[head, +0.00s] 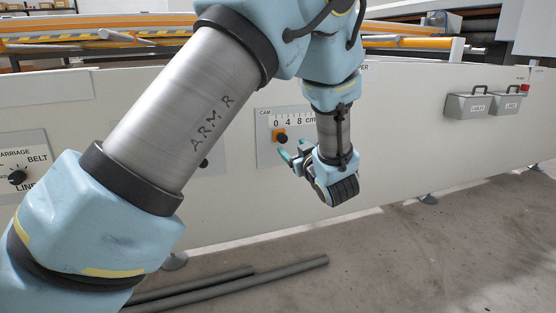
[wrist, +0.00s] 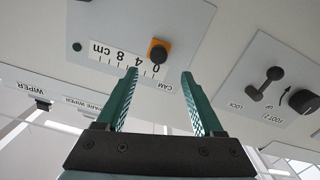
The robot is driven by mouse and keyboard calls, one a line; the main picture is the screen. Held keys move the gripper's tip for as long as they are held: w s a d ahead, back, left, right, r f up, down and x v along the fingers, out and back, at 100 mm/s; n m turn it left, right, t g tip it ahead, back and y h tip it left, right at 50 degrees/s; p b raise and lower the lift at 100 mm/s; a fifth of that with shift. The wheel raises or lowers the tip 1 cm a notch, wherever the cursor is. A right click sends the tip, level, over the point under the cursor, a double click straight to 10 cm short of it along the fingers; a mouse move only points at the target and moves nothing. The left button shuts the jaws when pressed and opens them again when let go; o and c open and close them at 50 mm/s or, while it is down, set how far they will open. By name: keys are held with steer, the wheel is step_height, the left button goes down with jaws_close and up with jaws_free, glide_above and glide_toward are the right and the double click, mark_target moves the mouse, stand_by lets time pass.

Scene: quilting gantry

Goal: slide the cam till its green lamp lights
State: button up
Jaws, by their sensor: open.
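The cam control is an orange slider with a black knob (wrist: 158,50), on a pale panel (wrist: 190,25) marked CAM. In the wrist view the slider stands at the 0 end of a 0-4-8 cm scale (wrist: 115,56). A small round lamp (wrist: 77,46) beyond the 8 end is dark green and does not look lit. My gripper (wrist: 160,74) is open and empty, its green fingers either side of the knob's line, with the knob just beyond the tips. In the head view the orange slider (head: 280,135) shows just left of my gripper (head: 293,152); the lamp is hidden.
A FOOT panel (wrist: 235,85) with a lever and black knob lies right in the wrist view; WIPER labels (wrist: 30,87) lie left. In the head view are a carriage dial (head: 17,176), two labelled grey bins (head: 468,105) and dark pipes (head: 230,283) on the floor.

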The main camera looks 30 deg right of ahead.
mark_target(284, 140)
steer(key=w+b, duration=0.1)
steer(key=w, duration=0.1)
steer(key=w+d+b, duration=0.1)
steer(key=w, duration=0.2)
steer(key=w+f+b, duration=0.1)
steer(key=w, duration=0.2)
steer(key=shift+w+d+b, duration=0.2)
steer(key=shift+b, duration=0.15)
steer(key=shift+w+d+r, duration=0.1)
steer(key=shift+w+r, duration=0.05)
steer(key=shift+w, duration=0.6)
jaws_close()
